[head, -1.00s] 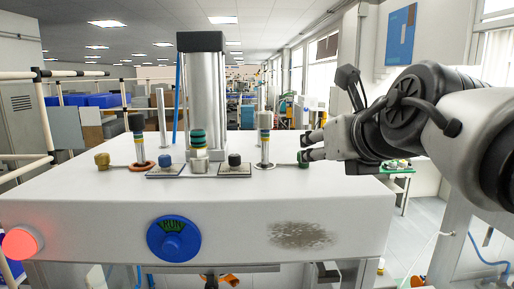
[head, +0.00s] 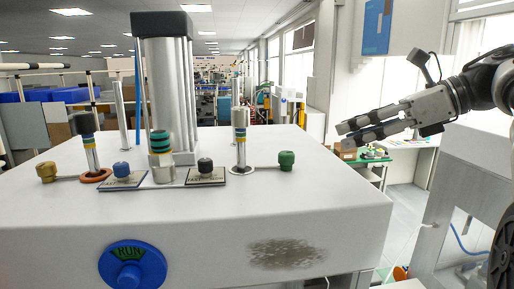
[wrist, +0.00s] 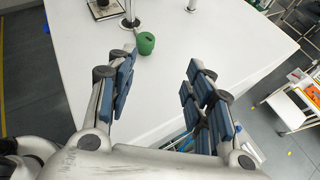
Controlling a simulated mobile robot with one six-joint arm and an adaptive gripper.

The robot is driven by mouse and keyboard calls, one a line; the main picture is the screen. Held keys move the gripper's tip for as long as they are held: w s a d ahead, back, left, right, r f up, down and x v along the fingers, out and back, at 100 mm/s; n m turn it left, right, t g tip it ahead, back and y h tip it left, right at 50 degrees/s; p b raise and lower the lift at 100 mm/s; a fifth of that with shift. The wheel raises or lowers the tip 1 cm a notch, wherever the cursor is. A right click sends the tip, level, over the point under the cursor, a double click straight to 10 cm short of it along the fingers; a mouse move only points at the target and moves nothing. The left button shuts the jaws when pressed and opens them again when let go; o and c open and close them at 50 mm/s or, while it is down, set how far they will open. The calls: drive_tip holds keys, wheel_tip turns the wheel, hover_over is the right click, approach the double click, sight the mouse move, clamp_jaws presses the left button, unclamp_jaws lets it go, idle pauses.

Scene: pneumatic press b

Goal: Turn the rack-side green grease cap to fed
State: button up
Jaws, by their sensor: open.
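The green grease cap (head: 286,158) sits on the right side of the white press table (head: 330,215), at the end of a thin rod from the right guide post (head: 240,140). In the wrist view the green cap (wrist: 146,44) stands upright near the table's edge, with a small dark mark on top. My gripper (head: 346,135) is open and empty, to the right of the cap and apart from it, at the table's right edge. In the wrist view the fingers of my gripper (wrist: 160,78) are spread, with the cap beyond the left finger's tip. Whether it reads fed cannot be made out.
A brass cap (head: 46,172), a blue knob (head: 121,169) and a black knob (head: 205,165) stand along the table. The press cylinder (head: 168,85) rises behind them. A blue RUN knob (head: 133,268) is on the front. The table's right front top is clear.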

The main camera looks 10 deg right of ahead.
drive_tip(key=s+d+n+y, duration=0.1)
drive_tip(key=s+d+n, duration=0.1)
drive_tip(key=g, duration=0.1)
approach(287, 153)
drive_tip(key=shift+n, duration=0.3)
drive_tip(key=x, duration=0.8)
drive_tip(key=shift+w+a+f, duration=0.1)
drive_tip(key=shift+w+a, duration=0.05)
drive_tip(key=shift+a, duration=0.1)
drive_tip(key=shift+x, duration=0.8)
drive_tip(key=shift+d, duration=0.1)
drive_tip(key=shift+y, duration=0.3)
drive_tip(key=c, duration=1.1)
